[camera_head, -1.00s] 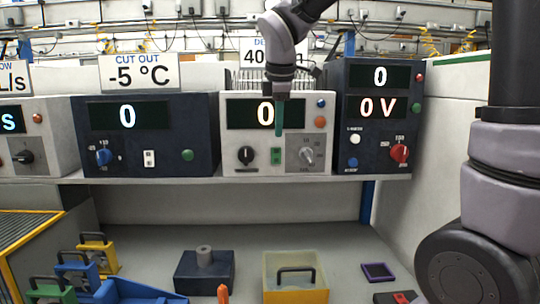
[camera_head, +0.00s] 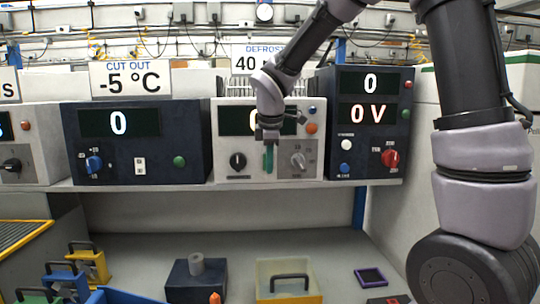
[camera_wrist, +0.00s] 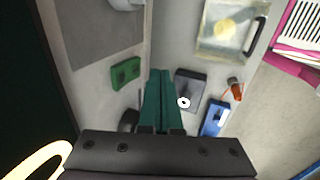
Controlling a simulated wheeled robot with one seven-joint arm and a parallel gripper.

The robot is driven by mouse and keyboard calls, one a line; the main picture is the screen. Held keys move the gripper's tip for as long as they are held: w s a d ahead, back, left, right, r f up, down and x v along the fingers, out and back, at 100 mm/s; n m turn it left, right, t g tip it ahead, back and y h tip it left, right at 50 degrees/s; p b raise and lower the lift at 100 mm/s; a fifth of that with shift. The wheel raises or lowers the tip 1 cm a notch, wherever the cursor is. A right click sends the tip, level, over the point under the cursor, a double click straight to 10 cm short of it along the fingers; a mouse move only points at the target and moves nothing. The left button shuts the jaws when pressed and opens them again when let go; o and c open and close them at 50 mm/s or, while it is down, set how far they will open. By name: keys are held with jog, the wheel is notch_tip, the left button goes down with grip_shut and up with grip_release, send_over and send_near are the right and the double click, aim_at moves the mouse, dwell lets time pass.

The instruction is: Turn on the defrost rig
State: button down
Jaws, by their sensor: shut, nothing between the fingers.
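The defrost rig is the white unit (camera_head: 222,147) under the "DEFROST 40" sign (camera_head: 247,63). Its display is partly hidden by my arm. Its front has a black knob (camera_head: 238,161), a grey dial (camera_head: 298,160), and blue and orange buttons at the right. My gripper (camera_head: 268,170) is shut and empty, with green fingers pointing down in front of the panel, and it hides the green switch in the head view. In the wrist view the green switch (camera_wrist: 126,72) shows on the panel, left of my closed fingers (camera_wrist: 160,80), with a visible gap between them.
A dark blue "CUT OUT" unit (camera_head: 196,139) stands at left and a dark unit with a red dial (camera_head: 325,136) at right, on the same shelf (camera_head: 230,186). Below are a dark block with a post (camera_head: 190,282), a yellow box (camera_head: 262,285) and a purple tray (camera_head: 371,277).

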jog(key=shift+w+f, duration=0.1)
jog(key=shift+w, duration=0.85)
jog(key=shift+w+f, duration=0.15)
jog(key=shift+w, duration=0.15)
jog(key=shift+r, duration=0.85)
